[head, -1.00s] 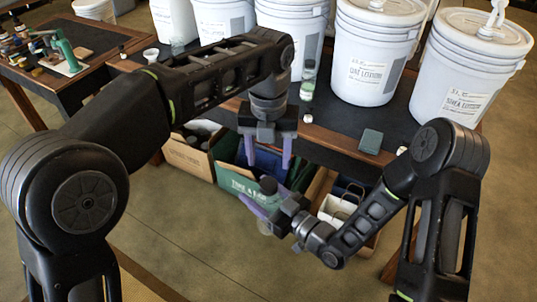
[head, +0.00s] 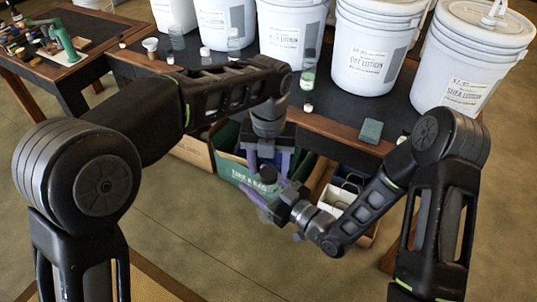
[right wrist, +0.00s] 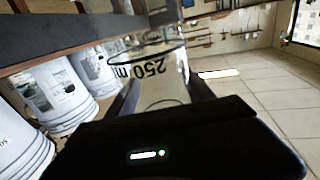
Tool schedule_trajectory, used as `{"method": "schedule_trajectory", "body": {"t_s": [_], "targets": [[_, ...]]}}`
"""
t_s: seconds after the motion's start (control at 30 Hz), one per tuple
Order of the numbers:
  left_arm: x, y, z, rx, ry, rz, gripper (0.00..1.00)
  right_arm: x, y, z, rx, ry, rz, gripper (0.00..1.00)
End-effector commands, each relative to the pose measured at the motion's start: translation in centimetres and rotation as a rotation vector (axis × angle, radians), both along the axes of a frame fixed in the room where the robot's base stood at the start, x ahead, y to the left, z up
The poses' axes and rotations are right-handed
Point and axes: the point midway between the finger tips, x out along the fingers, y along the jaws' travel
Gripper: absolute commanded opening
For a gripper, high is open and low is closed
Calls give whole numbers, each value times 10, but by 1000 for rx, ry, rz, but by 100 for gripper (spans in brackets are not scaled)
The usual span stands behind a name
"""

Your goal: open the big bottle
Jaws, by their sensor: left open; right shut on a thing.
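The big bottle is clear, marked "250 ml", and fills the middle of the right wrist view (right wrist: 160,88). In the head view its dark round cap (head: 268,174) shows, while most of its body is hidden by my right gripper. My right gripper (head: 268,198) is shut on the bottle and holds it in front of the table. My left gripper (head: 268,163) points down from above, open, with its purple fingers on either side of the cap. I cannot tell whether the fingers touch it.
A dark table (head: 335,125) stands behind, bearing large white buckets (head: 371,45), small bottles (head: 309,82) and a green-grey block (head: 371,131). Below its front edge are a green box (head: 232,168) and a white box (head: 335,208). A side table (head: 95,40) is at the far left.

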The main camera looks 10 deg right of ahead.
Motion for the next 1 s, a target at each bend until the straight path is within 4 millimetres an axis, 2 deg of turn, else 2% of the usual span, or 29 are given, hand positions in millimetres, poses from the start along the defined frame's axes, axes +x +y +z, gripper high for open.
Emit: {"method": "schedule_trajectory", "body": {"t_s": [0.1,0.37,1.0], "targets": [[0,0,-7,0,0,1,56,0,0,0,0,0,0,0],[0,0,-8,0,-1,1,56,0,0,0,0,0,0,0],[0,0,-7,0,-1,1,4,0,0,0,0,0,0,0]]}}
